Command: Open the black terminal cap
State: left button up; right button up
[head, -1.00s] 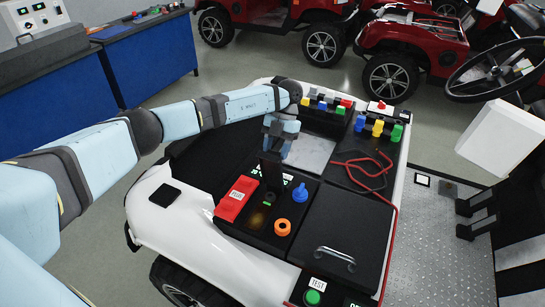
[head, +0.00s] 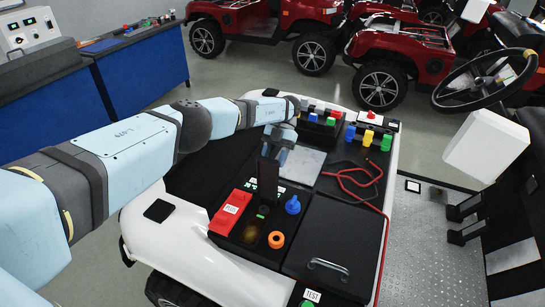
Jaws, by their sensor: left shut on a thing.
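The black terminal cap (head: 267,182) stands upright, lifted on its hinge, at the back of the black terminal panel (head: 243,236) on the white vehicle. My left gripper (head: 274,158) reaches over from behind and is shut on the cap's upper end. The fingertips are partly hidden. A small green mark (head: 262,213) shows on the panel in front of the cap's foot. The red cap (head: 230,211) with a white label lies flat to the left. My right gripper is not in view.
A blue knob (head: 292,205) and an orange ring (head: 276,240) sit close by on the panel. A black lid with a handle (head: 328,267) lies to the right. A red cable (head: 352,180) loops behind it. A steering wheel (head: 485,80) stands at far right.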

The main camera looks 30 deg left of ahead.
pick_arm(q)
jog(key=shift+d+f, duration=0.15)
jog(key=shift+f, duration=0.3)
jog(key=o, duration=1.2)
jog(key=shift+o, duration=0.4)
jog(key=shift+w, duration=0.2)
notch_tip(320, 180, up, 20)
jog(key=p, duration=0.3)
jog(key=shift+s+f, duration=0.1)
